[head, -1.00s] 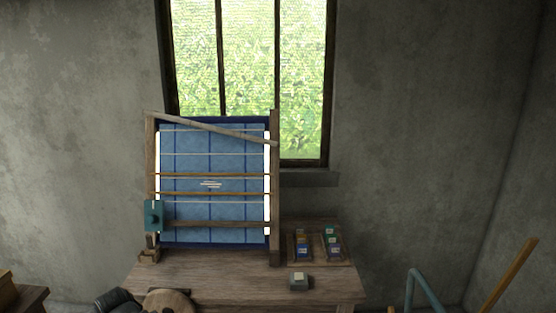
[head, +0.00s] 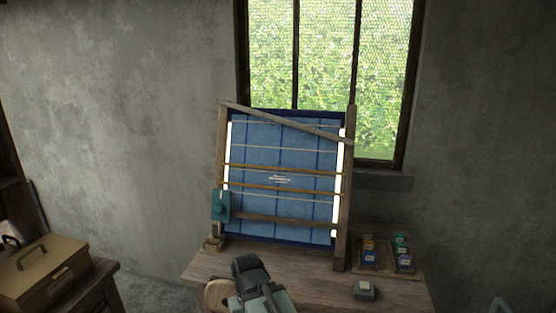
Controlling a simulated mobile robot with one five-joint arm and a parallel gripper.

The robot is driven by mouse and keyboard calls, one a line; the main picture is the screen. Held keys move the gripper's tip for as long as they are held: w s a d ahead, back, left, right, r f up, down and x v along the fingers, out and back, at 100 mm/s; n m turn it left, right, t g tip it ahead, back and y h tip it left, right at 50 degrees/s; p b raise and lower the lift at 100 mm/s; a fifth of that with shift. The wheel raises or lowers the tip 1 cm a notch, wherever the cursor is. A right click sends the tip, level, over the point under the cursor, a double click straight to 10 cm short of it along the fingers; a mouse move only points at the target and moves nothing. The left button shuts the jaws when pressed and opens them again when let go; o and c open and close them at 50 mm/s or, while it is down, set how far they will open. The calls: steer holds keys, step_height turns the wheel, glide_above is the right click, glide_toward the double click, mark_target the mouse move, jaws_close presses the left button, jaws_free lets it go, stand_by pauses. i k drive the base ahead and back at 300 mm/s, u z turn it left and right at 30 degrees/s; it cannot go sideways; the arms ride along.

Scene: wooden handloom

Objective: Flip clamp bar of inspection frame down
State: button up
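The wooden inspection frame (head: 347,200) stands upright on a wooden table (head: 205,271) and holds blue checked cloth (head: 280,212). A pale wooden bar (head: 285,122), which looks like the clamp bar, slants across the top, from the upper left post down to the right post. Thin rods and rails cross the cloth below it. A teal box with a knob (head: 220,206) is on the lower left post. My gripper (head: 250,265) is dark and low in front of the frame, apart from the bar. Its fingers are not clear enough to tell whether it is open.
A tray (head: 386,271) of small coloured spools or packets sits on the table's right side, with a small grey block (head: 364,290) in front. A round wooden piece (head: 216,293) is beside my arm. A wooden box (head: 42,272) stands on furniture at left. A window (head: 326,80) is behind.

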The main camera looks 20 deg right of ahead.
mark_target(336, 137)
steer(key=u, duration=1.4)
steer(key=i, duration=1)
steer(key=z, duration=0.6)
